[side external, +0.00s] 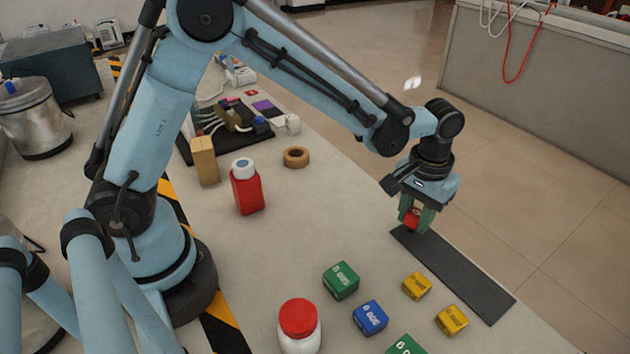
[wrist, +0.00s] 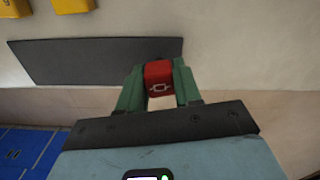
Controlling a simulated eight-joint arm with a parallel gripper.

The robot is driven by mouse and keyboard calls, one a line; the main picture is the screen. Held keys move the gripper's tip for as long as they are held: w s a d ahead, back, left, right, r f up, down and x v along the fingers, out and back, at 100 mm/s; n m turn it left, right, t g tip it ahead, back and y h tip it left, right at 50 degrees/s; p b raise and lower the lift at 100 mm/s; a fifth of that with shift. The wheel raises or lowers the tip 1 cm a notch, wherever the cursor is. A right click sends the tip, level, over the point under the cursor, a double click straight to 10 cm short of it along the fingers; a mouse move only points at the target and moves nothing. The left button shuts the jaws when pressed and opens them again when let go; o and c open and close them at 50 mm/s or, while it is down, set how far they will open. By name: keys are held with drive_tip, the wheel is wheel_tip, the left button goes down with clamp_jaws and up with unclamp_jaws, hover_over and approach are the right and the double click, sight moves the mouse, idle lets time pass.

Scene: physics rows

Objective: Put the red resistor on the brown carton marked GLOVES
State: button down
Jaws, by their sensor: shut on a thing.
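The red resistor is a small red block (wrist: 159,76) with a white resistor symbol on the face seen in the wrist view. My gripper (side external: 414,222) has its green fingers shut on it, one on each side. In the side view the red block (side external: 411,219) shows between the fingers, over or close to the far end of a dark strip; I cannot tell the height. A plain tan upright box (side external: 205,161) stands left of the red bottle in the side view. No GLOVES marking is readable on it, so I cannot tell whether it is the carton.
The dark strip (side external: 455,273) lies along the table's right edge. Two yellow blocks (side external: 417,285), a blue block (side external: 370,318) and green blocks (side external: 341,281) sit nearby. A red bottle (side external: 246,187), a white jar with red lid (side external: 299,326) and a tape roll (side external: 296,157) stand further left. The middle table is clear.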

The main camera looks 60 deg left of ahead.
wheel_tip(320, 180, up, 3)
drive_tip(key=shift+f, duration=0.15)
drive_tip(key=s+d+r, duration=0.7)
drive_tip(key=s, duration=0.1)
drive_tip(key=s+a+r+n, duration=0.1)
drive_tip(key=a+r+n, duration=0.25)
drive_tip(key=a, duration=0.55)
drive_tip(key=s+a+r+n, duration=0.2)
drive_tip(key=a+n, duration=0.2)
drive_tip(key=a, duration=0.5)
drive_tip(key=s+a+r+n, duration=0.1)
drive_tip(key=a+r+n, duration=0.15)
drive_tip(key=a, duration=0.65)
drive_tip(key=n, duration=0.6)
hover_over(201, 143)
wheel_tip(201, 143, down, 5)
drive_tip(key=shift+f, duration=2.15)
drive_tip(key=shift+f, duration=0.15)
